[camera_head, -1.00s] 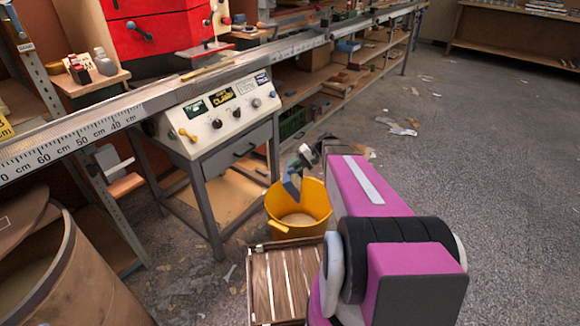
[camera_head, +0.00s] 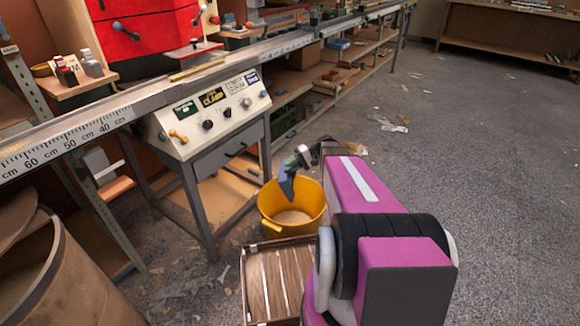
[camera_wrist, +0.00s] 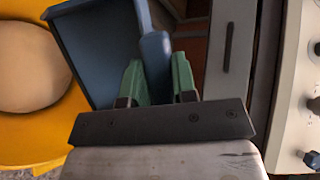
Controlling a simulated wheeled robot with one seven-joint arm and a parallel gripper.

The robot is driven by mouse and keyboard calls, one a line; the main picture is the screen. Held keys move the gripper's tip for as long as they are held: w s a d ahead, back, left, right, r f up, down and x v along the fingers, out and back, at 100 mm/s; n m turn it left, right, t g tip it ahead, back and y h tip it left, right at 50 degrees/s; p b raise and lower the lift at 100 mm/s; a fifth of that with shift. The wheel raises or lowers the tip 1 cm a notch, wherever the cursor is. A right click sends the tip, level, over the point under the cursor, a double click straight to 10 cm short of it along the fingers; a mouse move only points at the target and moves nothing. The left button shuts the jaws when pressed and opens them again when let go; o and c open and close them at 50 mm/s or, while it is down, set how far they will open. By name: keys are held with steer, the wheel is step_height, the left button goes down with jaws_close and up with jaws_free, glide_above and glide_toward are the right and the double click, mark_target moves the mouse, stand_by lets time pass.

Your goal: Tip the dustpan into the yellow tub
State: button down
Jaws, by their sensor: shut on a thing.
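The yellow tub (camera_head: 281,223) stands on the floor in front of the machine stand, with a pale, light-brown fill (camera_head: 292,217) inside. It also shows at the left of the wrist view (camera_wrist: 37,138). The blue dustpan (camera_head: 287,187) hangs steeply tilted at the tub's rim in the head view. In the wrist view its pan (camera_wrist: 92,45) and handle (camera_wrist: 155,62) show, the pan beside the tub's opening. My gripper (camera_wrist: 157,82) has green fingers shut on the dustpan's handle.
A wooden slatted crate (camera_head: 248,285) stands on the floor just in front of the tub. A grey machine stand with a control panel (camera_head: 212,113) is behind it. A large brown drum (camera_head: 75,285) is at lower left. Open floor with scraps (camera_head: 392,125) lies right.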

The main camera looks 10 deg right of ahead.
steer(key=shift+s+d+r+y, duration=0.15)
steer(key=shift+d+y, duration=0.15)
steer(key=shift+d, duration=0.2)
steer(key=shift+s+d+r+n+y, duration=0.1)
steer(key=shift+s+d+n+y, duration=0.1)
steer(key=shift+d+n+y, duration=0.4)
steer(key=shift+d, duration=0.15)
stand_by(1.2)
